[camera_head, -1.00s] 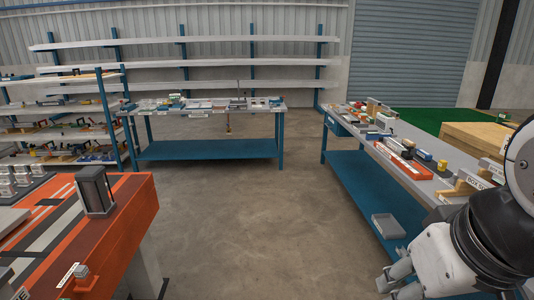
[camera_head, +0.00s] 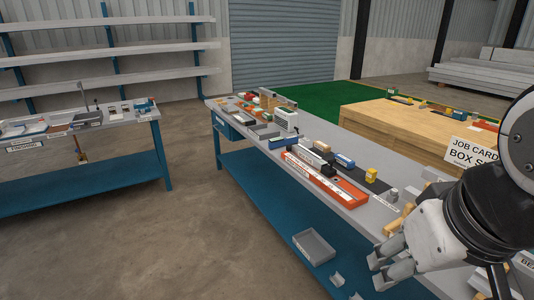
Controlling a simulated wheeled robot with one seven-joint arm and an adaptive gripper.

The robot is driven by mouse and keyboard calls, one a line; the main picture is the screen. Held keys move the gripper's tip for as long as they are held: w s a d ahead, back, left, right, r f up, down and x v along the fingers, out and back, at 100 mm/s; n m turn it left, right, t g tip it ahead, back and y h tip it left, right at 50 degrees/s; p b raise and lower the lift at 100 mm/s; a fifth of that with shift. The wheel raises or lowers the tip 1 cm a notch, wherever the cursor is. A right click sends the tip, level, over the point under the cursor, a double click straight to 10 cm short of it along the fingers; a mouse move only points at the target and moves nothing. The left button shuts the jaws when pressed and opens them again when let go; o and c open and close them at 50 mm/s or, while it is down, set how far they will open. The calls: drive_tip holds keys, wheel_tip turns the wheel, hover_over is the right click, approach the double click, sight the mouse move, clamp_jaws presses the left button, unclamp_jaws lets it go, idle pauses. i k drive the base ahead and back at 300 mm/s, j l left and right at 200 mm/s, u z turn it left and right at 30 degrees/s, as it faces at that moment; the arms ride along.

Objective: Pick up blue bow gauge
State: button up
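I cannot pick out a bow gauge for certain at this distance. A small blue block (camera_head: 344,160) lies on the right-hand workbench (camera_head: 362,206), behind a long orange-red tray (camera_head: 326,180). Another blue piece (camera_head: 282,141) lies farther along the same bench, below a white and grey box. My gripper (camera_head: 376,270) is at the lower right, over the near part of the bench's front side. Its two fingers are apart with nothing seen between them. It is well short of both blue pieces and touches neither.
A second bench (camera_head: 85,127) with small tools stands at the left. A grey bin (camera_head: 314,246) sits on the blue lower shelf (camera_head: 265,205) of the right-hand bench. The concrete floor (camera_head: 150,235) between the benches is clear.

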sight(279, 142)
drive_tip(key=i+z, duration=0.15)
drive_tip(key=i+j+z, duration=0.1)
drive_tip(key=z, duration=0.3)
drive_tip(key=i+j+z, duration=0.5)
drive_tip(key=j+z, duration=0.15)
drive_tip(key=j, duration=0.2)
drive_tip(key=i+j, duration=0.15)
drive_tip(key=j, duration=0.2)
drive_tip(key=i+j, duration=0.15)
drive_tip(key=j, duration=0.25)
drive_tip(key=i+j+z, duration=0.1)
drive_tip(key=j, duration=0.25)
drive_tip(key=i+j, duration=0.25)
drive_tip(key=j, duration=0.15)
drive_tip(key=i+j+z, duration=0.1)
drive_tip(key=j, duration=0.3)
drive_tip(key=i+j, duration=0.15)
drive_tip(key=j, duration=0.25)
drive_tip(key=i+j, duration=0.15)
drive_tip(key=j, duration=0.25)
drive_tip(key=i+j+z, duration=0.1)
drive_tip(key=j, duration=0.3)
